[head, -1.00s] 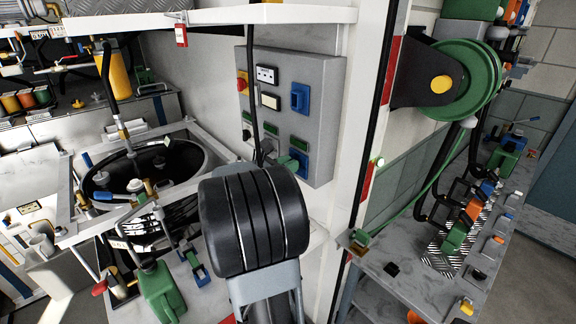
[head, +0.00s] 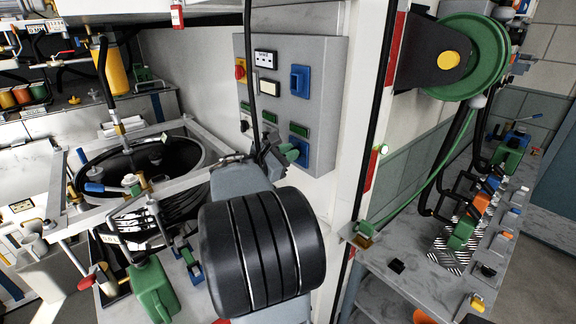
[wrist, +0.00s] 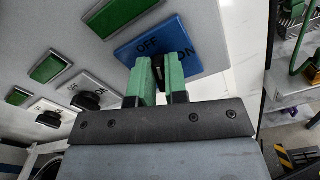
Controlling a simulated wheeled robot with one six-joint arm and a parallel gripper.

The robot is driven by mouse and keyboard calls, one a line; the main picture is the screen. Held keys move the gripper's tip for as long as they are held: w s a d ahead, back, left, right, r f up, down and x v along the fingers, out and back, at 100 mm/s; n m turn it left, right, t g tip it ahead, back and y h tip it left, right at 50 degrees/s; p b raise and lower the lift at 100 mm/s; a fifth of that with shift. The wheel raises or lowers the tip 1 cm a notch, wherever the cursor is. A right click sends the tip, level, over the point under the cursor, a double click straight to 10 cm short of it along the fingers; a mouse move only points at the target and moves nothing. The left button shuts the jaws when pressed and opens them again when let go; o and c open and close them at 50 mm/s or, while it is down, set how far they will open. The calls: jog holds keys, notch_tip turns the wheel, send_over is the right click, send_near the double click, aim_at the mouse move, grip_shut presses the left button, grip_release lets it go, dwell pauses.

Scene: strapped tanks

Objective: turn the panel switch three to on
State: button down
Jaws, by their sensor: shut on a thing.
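The grey panel (head: 325,85) hangs on the white wall in the head view. At its lower right is a switch with a blue plate (head: 299,165), partly hidden by my gripper (head: 287,156). In the wrist view the blue plate (wrist: 145,38) reads OFF at upper left and ON at right. My gripper (wrist: 158,72) has its green fingers closed around the dark knob (wrist: 158,68) in front of this plate. The fingers hide most of the knob, so I cannot tell its setting. Two black knobs on white plates (wrist: 88,100) (wrist: 50,117) lie to the left.
Green labels (wrist: 48,69) sit above the knobs. The panel also bears a red switch (head: 240,68) and a blue unit (head: 300,80). A black cable (head: 248,60) hangs before the panel. A green reel (head: 475,55) and a cluttered bench (head: 400,265) stand right; a tank (head: 180,160) stands left.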

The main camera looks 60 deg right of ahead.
jog(key=m+b, duration=0.4)
jog(key=b, duration=0.2)
jog(key=f+m+b, duration=0.1)
jog(key=m+b, duration=0.3)
jog(key=b, duration=0.1)
jog(key=m+b, duration=0.4)
jog(key=b, duration=0.2)
jog(key=shift+s+a+f+b, duration=0.1)
jog(key=shift+s+f+b, duration=0.1)
jog(key=shift+s+b, duration=0.1)
jog(key=shift+r+m+b, duration=0.1)
jog(key=shift+m+b, duration=0.7)
jog(key=shift+b, duration=0.15)
jog(key=c, duration=1.1)
grip_release()
jog(key=shift+r, duration=0.1)
jog(key=shift+c, duration=0.2)
jog(key=shift+a, duration=0.1)
